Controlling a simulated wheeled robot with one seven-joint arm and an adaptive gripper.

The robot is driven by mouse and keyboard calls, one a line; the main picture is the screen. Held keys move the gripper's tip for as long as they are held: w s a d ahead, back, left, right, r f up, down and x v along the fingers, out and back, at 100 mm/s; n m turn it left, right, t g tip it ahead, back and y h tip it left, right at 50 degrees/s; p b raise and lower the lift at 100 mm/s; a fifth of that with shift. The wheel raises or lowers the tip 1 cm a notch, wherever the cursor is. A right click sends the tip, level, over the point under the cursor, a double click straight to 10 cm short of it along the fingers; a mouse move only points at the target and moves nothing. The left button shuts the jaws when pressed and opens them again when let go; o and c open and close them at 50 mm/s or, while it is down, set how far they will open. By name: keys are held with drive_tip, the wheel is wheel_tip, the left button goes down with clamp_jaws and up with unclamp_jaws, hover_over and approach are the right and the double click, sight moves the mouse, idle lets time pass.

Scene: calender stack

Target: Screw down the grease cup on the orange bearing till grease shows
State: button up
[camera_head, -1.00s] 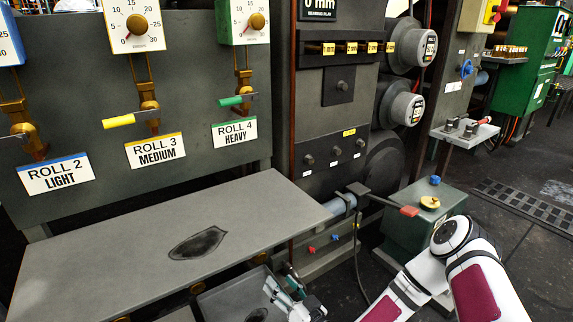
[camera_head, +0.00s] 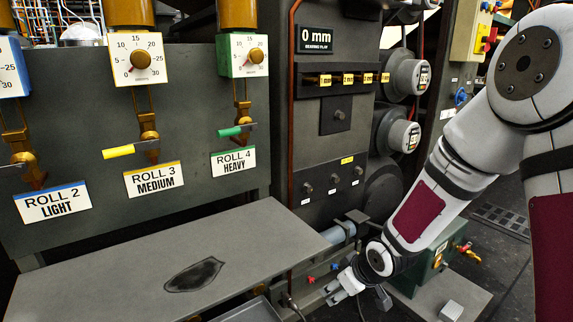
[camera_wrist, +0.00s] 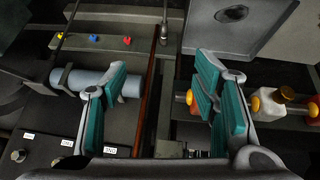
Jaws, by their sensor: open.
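My gripper (camera_head: 345,290) hangs low beside the right end of the grey table, in front of the dark machine panel. In the wrist view its two teal-padded fingers (camera_wrist: 162,90) are spread wide with nothing between them. Right of the right finger, the wrist view shows rounded orange pieces (camera_wrist: 257,103) and a pale block with an amber part (camera_wrist: 284,95) along a bar. I cannot tell whether these are the orange bearing and its grease cup. No grease can be made out.
The grey table (camera_head: 110,275) with a dark stain fills the lower left. A pale blue cylinder (camera_wrist: 95,82) lies by the left finger. Yellow, blue and red knobs (camera_wrist: 93,38) sit beyond it. A green box (camera_head: 425,275) stands behind my arm.

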drive_tip(key=s+d+r+m+g+h, duration=0.15)
drive_tip(key=s+d+r, duration=0.25)
drive_tip(key=s+r, duration=0.4)
drive_tip(key=s+d+r+m+g+h, duration=0.1)
drive_tip(key=s+d+r+m+h, duration=0.25)
drive_tip(key=s+r, duration=0.5)
drive_tip(key=s+a+r+m+g+y, duration=0.1)
drive_tip(key=s+r, duration=0.2)
drive_tip(key=s, duration=0.8)
drive_tip(key=s+a+r+m+g+y, duration=0.15)
drive_tip(key=s+r, duration=0.25)
drive_tip(key=s, duration=0.7)
wheel_tip(320, 180, up, 39)
drive_tip(key=t+p, duration=0.3)
drive_tip(key=p, duration=3.5)
drive_tip(key=shift+w+d+t, duration=0.2)
drive_tip(key=shift+d+t, duration=0.1)
drive_tip(key=shift+d, duration=0.1)
